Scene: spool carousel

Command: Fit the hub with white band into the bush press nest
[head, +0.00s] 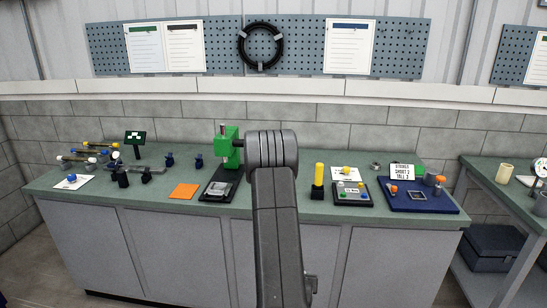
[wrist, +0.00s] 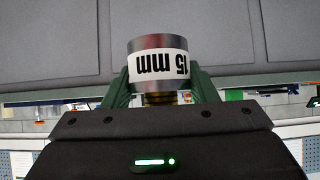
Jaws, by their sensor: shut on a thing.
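The hub with white band (wrist: 160,58) is a metal cylinder whose white band is printed "15 mm", upside down in the wrist view. My gripper (wrist: 160,88) is shut on it, with a green finger on each side. A brass-coloured part shows just below the band between the fingers. In the head view my own arm hides the gripper and the hub. The green bush press (head: 228,147) stands on the bench just left of my arm, on a black base (head: 212,190) with a grey plate. I cannot make out the nest itself.
An orange square (head: 184,191) lies left of the press. A yellow cylinder (head: 319,170) in a black holder, a grey-and-black box (head: 352,192) and a blue tray (head: 400,204) stand to the right. A rack with several rods (head: 85,158) is at the far left.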

